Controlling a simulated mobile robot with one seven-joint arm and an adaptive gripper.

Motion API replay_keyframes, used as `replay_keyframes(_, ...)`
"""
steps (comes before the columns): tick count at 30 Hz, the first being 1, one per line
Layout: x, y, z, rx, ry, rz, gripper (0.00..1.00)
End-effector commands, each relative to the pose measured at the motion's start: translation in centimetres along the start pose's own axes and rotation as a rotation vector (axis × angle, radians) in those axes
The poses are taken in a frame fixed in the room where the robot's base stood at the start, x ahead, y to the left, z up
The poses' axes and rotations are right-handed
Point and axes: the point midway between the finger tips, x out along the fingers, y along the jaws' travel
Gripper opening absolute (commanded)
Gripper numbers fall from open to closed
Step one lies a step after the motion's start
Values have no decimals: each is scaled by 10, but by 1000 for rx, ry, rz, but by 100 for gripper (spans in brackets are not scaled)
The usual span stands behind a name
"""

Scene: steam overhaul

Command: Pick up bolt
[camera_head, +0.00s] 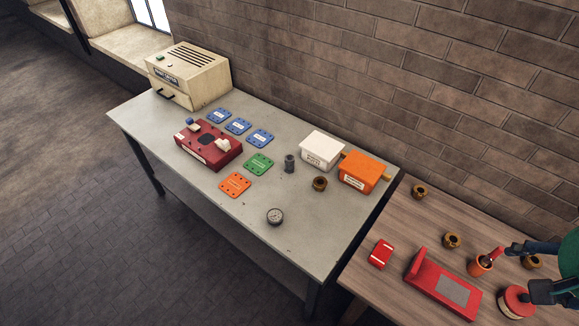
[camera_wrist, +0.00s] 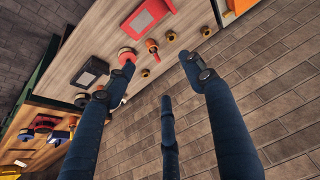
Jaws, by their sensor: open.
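No part is clearly recognisable as a bolt. A small dark grey upright cylinder (camera_head: 289,163) stands on the grey bench, and I cannot tell whether it is the bolt. Several small brass-coloured round fittings lie about, one (camera_head: 320,184) on the grey bench and others (camera_head: 452,240) on the wooden table. My gripper (camera_head: 519,269) is at the right edge of the head view, over the wooden table. In the wrist view my gripper (camera_wrist: 158,75) has its dark blue fingers spread, with nothing between them.
The grey bench (camera_head: 170,145) holds a beige box (camera_head: 188,75), a red fixture (camera_head: 208,146), coloured plates, a gauge (camera_head: 274,216), a white box (camera_head: 321,152) and an orange box (camera_head: 363,172). The wooden table (camera_head: 385,285) carries a red stand (camera_head: 442,284) and an orange cup (camera_head: 480,266). A brick wall stands behind.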

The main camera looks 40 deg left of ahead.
Motion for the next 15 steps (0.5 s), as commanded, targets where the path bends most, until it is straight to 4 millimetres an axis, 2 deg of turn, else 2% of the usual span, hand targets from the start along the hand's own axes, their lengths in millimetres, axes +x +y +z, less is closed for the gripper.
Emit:
replay_keyframes(6, 25, -37, -56, -45, -16, -24, 54)
replay_keyframes(11, 46, -70, -93, -77, -25, -38, 54)
replay_keyframes(15, 67, -104, -123, -105, -30, -53, 54)
